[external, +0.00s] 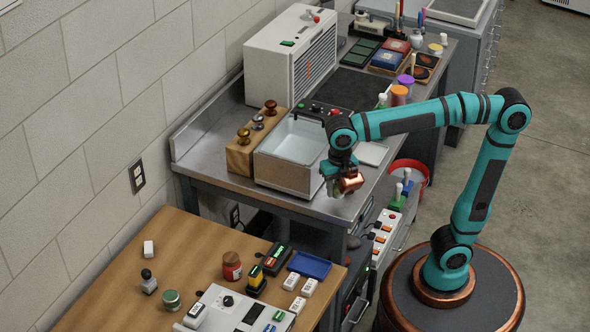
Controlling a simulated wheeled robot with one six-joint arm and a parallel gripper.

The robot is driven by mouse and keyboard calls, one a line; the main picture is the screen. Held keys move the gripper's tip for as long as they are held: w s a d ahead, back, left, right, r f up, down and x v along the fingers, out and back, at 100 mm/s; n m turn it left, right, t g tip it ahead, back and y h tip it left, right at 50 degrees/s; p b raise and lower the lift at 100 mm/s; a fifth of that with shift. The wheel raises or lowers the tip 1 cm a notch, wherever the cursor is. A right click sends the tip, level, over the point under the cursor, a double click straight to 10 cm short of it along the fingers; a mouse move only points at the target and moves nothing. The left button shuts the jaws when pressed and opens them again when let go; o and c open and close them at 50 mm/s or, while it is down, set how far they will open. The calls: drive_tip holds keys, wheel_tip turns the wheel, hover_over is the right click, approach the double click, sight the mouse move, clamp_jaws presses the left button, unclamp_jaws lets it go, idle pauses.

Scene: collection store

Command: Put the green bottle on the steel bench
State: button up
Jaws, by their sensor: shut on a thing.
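My gripper (342,184) hangs over the front edge of the steel bench (211,157), just right of the glass-sided water basin. It is shut on a small, dull greenish thing (334,189), most likely the green bottle. The jaws and copper-coloured wrist hide most of it, so its shape and tilt cannot be made out. It seems to be held in the air, apart from the bench top.
On the steel bench stand a white cabinet (290,55), a wooden block with knobs (255,142) and the basin (292,158). A wooden table (120,285) with jars and boxes is at lower left. Bare steel shows at the bench's left end.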

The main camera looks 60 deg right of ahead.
sight(337, 196)
drive_tip(key=shift+f, duration=1.75)
drive_tip(key=shift+f, duration=0.1)
drive_tip(key=o, duration=1)
drive_tip(key=shift+o, duration=0.2)
wheel_tip(337, 196, up, 12)
drive_tip(key=shift+r, duration=0.1)
